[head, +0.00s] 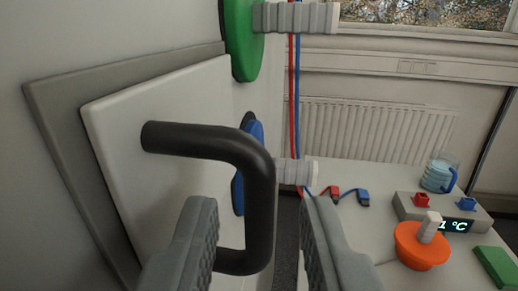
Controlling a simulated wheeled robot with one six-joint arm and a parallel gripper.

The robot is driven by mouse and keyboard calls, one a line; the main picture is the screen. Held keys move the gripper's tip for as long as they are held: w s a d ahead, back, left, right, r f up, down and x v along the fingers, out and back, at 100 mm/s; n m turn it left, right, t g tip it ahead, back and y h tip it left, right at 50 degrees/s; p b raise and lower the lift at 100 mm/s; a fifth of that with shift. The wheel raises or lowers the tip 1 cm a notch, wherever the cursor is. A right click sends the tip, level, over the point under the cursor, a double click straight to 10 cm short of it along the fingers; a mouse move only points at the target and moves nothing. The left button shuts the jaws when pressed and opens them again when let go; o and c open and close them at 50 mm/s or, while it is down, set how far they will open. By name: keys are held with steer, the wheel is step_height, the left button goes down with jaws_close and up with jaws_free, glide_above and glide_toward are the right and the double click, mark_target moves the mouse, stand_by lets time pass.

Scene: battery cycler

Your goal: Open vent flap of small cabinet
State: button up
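The vent flap (125,110) is a pale panel on the left, set on a grey frame (60,82) on the cabinet side. It appears to lie flat against the frame, seen at a slant. A black bent bar handle (255,165) stands out from the flap; its upper end joins the flap and its lower part passes behind my left finger. My gripper (260,205) is open at the bottom middle. The outer bar of the handle shows between its two grey fingers, with gaps on both sides. I cannot tell how deep the bar is between them.
Green (242,40) and blue (252,165) round parts with pale grips stick out beyond the flap. Red and blue cables (294,90) hang behind. At right, a bench (345,180) holds a display box (445,215), an orange knob-like part (420,247) and a jug (437,177).

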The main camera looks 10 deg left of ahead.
steer(key=shift+w+a, duration=0.2)
steer(key=shift+w, duration=1.15)
jaws_close()
